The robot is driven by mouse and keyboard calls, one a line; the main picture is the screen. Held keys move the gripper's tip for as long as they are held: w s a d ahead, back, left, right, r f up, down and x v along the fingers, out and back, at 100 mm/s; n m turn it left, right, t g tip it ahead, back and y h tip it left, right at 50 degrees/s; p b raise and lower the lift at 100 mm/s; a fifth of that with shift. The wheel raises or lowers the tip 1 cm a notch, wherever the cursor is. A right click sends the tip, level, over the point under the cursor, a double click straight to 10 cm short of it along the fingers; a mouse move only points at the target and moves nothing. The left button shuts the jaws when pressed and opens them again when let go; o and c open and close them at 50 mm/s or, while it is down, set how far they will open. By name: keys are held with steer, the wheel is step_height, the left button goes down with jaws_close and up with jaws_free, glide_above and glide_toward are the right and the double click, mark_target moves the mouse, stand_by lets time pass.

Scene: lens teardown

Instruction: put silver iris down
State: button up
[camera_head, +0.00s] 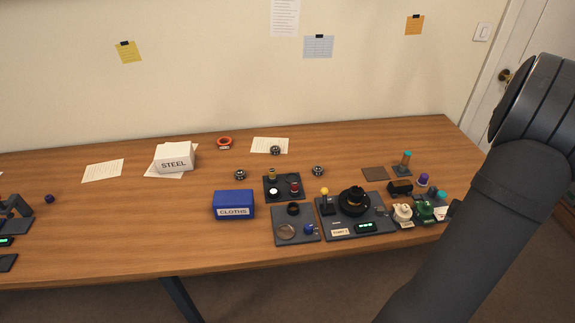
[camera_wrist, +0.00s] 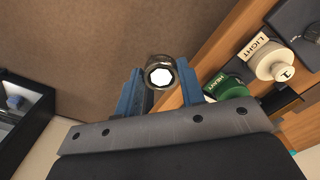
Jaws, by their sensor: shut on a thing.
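The silver iris (camera_wrist: 157,60) is a small dark metallic ring with a bright many-sided opening, in the wrist view. My gripper (camera_wrist: 160,82) is shut on it, with one blue finger on each side. Beyond the ring lies brown floor, and the wooden table edge runs diagonally to its right, so the ring appears to be off the table's edge. In the head view my arm covers the right side, and the held iris cannot be seen there.
A cream piece marked LIGHT (camera_wrist: 270,62) and a green piece (camera_wrist: 222,88) stand close right of my gripper. A dark-framed open box (camera_wrist: 48,108) is at left. In the head view, a blue CLOTHS box (camera_head: 233,199) and STEEL box (camera_head: 174,164) stand farther left; bare wood lies between.

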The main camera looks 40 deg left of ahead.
step_height(320, 180, up, 11)
steer(key=w+a+n, duration=0.3)
steer(key=a+n, duration=0.1)
steer(key=a, duration=1.2)
steer(key=w+a+n, duration=0.3)
steer(key=a, duration=1.3)
steer(key=n, duration=0.8)
glide_above(205, 185)
step_height(205, 185, down, 12)
steer(key=shift+f, duration=1.95)
steer(key=shift+f, duration=0.15)
